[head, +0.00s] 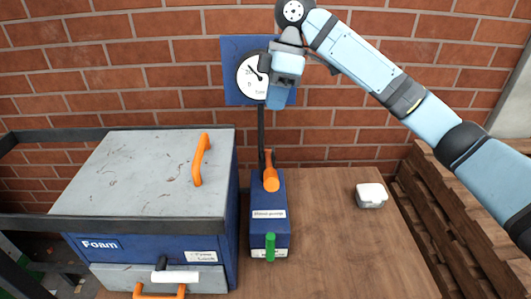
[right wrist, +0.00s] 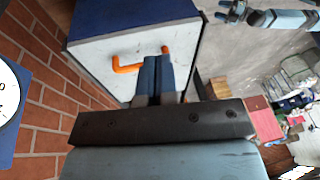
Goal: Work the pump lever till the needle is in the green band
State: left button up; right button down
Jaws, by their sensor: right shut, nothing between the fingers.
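The blue hand pump (head: 269,215) stands on the wooden table, with an orange lever (head: 271,180) at its top and a green knob (head: 270,246) on its front. A round white gauge (head: 249,82) hangs above on a blue board. Its dark needle points up and left; its right side is hidden by my right gripper, and I see no green band. My right gripper (head: 276,103) is shut and empty in front of the gauge, above the lever and apart from it. Its closed fingers show in the right wrist view (right wrist: 157,78). Part of my left arm seems to show there, small, at the upper right.
A large box (head: 90,262) labelled Foam, with a grey lid and orange handles, stands left of the pump. A small white box (head: 370,195) sits to the right. A dark rail (head: 130,224) crosses the left side. The table right of the pump is mostly clear.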

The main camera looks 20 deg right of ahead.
jog(key=p, duration=0.1)
send_near(267, 173)
jog(key=x, duration=0.5)
jog(key=shift+a+f, duration=0.25)
jog(key=shift+a, duration=0.1)
jog(key=shift+s+f, duration=0.2)
jog(key=shift+f, duration=0.2)
pick_arm(q)
jog(key=shift+s+r, duration=0.1)
jog(key=shift+r, duration=0.55)
pick_arm(e)
jog(key=shift+f, duration=0.1)
